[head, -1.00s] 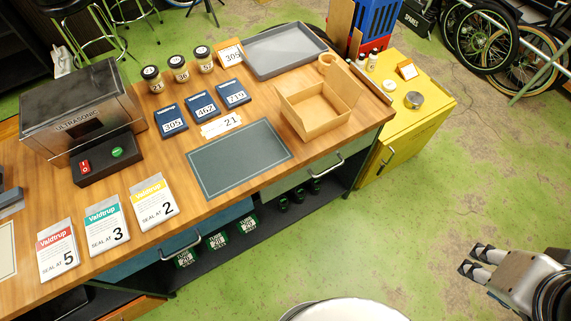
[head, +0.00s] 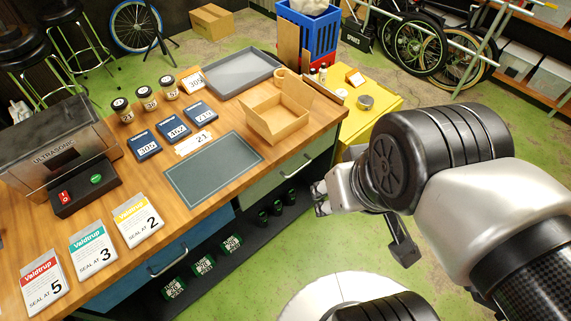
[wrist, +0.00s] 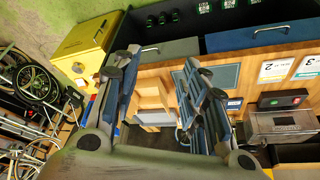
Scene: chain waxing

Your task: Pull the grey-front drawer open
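The grey-front drawer (head: 283,181) is under the right part of the wooden bench, and its front looks flush with the bench. Its bar handle (head: 297,174) shows on the front. In the wrist view the grey front (wrist: 178,48) and its handle (wrist: 150,49) lie beyond my fingertips. My gripper (wrist: 160,62) is open, with a wide empty gap between its fingers. In the head view my gripper (head: 320,198) is just right of and below the drawer front, apart from the handle, and partly hidden by my arm.
A blue-front drawer (head: 180,250) with its own handle sits to the left. The worktop (head: 214,213) above holds a dark mat, a cardboard box and packets. A yellow cabinet (head: 358,122) stands at the right. Green floor (head: 258,262) in front is free.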

